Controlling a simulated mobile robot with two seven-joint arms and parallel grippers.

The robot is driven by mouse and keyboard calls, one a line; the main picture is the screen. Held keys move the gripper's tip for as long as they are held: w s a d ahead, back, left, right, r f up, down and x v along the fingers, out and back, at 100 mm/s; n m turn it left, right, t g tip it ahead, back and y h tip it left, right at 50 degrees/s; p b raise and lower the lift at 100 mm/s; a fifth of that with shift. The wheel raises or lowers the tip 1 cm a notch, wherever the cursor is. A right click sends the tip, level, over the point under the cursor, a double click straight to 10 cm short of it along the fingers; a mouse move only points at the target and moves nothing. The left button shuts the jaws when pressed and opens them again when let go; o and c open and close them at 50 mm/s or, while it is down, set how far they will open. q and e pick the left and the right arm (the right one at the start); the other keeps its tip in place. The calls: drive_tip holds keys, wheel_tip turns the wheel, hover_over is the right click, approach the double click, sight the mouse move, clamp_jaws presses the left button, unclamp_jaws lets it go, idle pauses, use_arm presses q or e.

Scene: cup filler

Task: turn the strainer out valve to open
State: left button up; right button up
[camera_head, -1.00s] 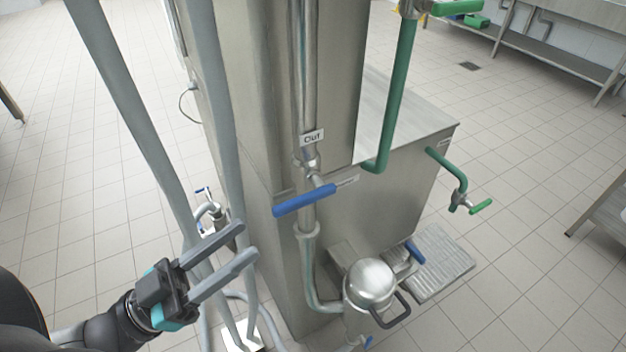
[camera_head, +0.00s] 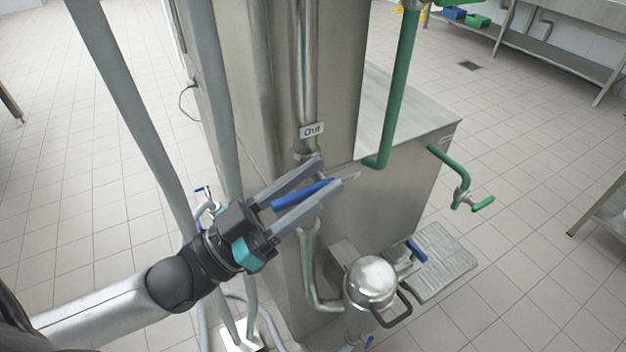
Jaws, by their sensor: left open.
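The strainer out valve has a blue lever handle (camera_head: 301,194) on the vertical steel pipe, just below the "Out" label (camera_head: 312,131). The handle lies crosswise to the pipe, slanting down to the left. My left gripper (camera_head: 331,172) is open, with one finger above and one below the blue handle in the picture. The fingers hide part of the handle and its pivot. I cannot tell whether either finger touches it. My right gripper is not in view.
A domed steel strainer (camera_head: 371,280) with a dark handle stands below right. Green pipes (camera_head: 399,90) and a green-handled tap (camera_head: 482,203) are to the right. Grey vertical pipes (camera_head: 127,100) stand at left, close to my arm.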

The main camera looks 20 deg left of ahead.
use_arm(q)
drive_tip(key=shift+c, duration=0.2)
clamp_jaws()
idle(1.3)
